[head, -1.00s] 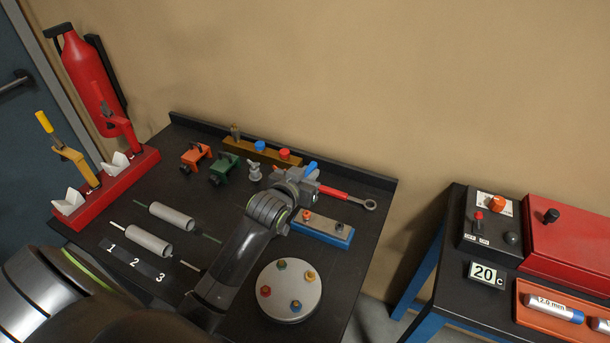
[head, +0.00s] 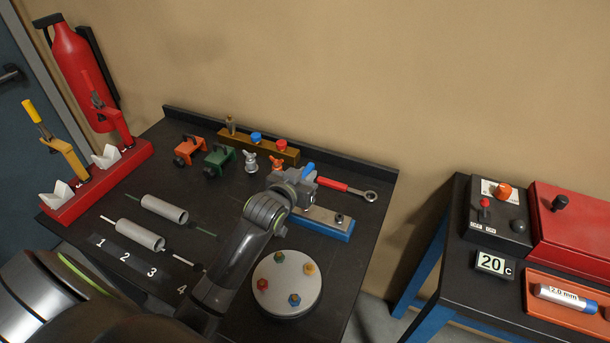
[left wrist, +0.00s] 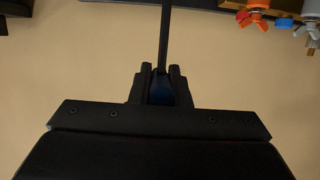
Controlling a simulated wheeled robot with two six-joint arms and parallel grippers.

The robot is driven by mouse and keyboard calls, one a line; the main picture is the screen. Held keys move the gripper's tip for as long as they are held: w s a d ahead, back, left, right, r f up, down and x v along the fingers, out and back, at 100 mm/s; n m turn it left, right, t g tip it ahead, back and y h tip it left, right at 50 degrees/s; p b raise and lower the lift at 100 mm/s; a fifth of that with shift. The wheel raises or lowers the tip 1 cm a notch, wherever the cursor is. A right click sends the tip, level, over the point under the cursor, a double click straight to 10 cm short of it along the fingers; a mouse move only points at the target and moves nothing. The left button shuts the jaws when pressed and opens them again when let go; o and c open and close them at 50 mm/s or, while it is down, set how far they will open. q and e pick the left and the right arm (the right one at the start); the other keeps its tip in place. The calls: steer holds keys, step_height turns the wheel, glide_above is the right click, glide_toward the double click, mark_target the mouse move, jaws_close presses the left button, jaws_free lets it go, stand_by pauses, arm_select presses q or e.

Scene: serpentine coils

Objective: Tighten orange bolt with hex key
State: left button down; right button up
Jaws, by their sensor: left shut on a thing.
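In the left wrist view the blue handle (left wrist: 160,93) is between the fingers (left wrist: 160,84). The dark shaft (left wrist: 165,40) runs out past the top edge, so its tip is out of view. My right gripper is not in view.
A round plate (head: 281,304) with several coloured bolts is close to my forearm. A red-handled ring wrench (head: 350,189) lies behind the block. Grey (head: 251,162) and orange (head: 277,160) wing pieces stand left of the gripper. The bench's right edge is near.

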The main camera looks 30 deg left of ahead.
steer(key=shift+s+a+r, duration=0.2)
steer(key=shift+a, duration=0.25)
arm_select(q)
steer(key=shift+f, duration=0.2)
steer(key=shift+f, duration=0.8)
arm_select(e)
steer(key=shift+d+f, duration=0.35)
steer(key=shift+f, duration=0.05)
arm_select(q)
steer(key=shift+f, duration=0.3)
